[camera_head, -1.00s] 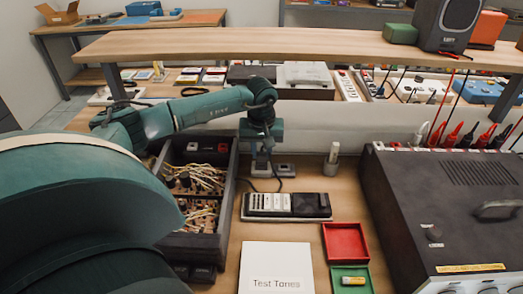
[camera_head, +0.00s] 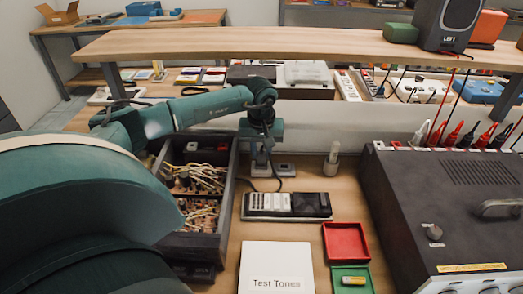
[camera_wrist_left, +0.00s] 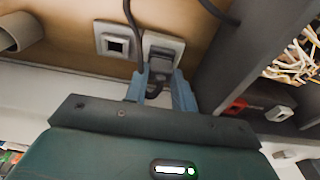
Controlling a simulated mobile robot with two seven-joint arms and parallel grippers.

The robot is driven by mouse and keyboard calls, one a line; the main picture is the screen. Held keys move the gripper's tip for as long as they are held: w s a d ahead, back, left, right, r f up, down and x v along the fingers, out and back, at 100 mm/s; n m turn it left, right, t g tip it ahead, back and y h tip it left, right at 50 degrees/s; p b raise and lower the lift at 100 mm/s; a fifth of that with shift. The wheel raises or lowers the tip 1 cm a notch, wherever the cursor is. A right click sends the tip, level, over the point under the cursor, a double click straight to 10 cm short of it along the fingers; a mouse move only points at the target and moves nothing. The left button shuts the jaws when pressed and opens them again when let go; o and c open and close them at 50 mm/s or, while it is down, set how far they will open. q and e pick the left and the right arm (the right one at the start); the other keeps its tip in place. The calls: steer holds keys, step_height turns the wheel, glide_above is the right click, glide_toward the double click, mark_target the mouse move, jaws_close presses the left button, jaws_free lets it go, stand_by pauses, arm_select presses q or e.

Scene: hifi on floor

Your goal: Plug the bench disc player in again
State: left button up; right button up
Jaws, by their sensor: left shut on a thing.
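My left gripper (camera_head: 262,152) points down at the back of the bench, shut on a dark plug. In the left wrist view its bluish fingers (camera_wrist_left: 158,92) grip the sides of the plug (camera_wrist_left: 158,66), which has a dark cord. The plug is over the right-hand socket (camera_wrist_left: 164,45); I cannot tell whether it is fully seated. A second grey socket (camera_wrist_left: 115,44) beside it is empty. A flat black unit with pale panels (camera_head: 287,205) lies in front of the sockets, and a cord runs near it. I cannot tell which unit is the disc player. My right gripper is not in view.
An open dark case (camera_head: 228,215) full of wires stands left of the gripper. A large black unit (camera_head: 440,205) stands at the right. A cup (camera_head: 331,168), a red tray (camera_head: 345,242) and a Test Tones booklet (camera_head: 275,262) are nearby. A wooden shelf (camera_head: 300,46) spans above.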

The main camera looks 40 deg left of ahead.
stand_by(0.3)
arm_select(q)
steer(key=o, duration=1)
step_height(320, 180, up, 3)
steer(key=shift+f, duration=0.15)
steer(key=r+p, duration=0.1)
steer(key=r, duration=0.4)
steer(key=r+p, duration=0.1)
steer(key=r, duration=0.4)
steer(key=s+d+r+p, duration=0.1)
steer(key=r, duration=0.4)
steer(key=shift+s+r, duration=0.1)
steer(key=shift+r, duration=0.05)
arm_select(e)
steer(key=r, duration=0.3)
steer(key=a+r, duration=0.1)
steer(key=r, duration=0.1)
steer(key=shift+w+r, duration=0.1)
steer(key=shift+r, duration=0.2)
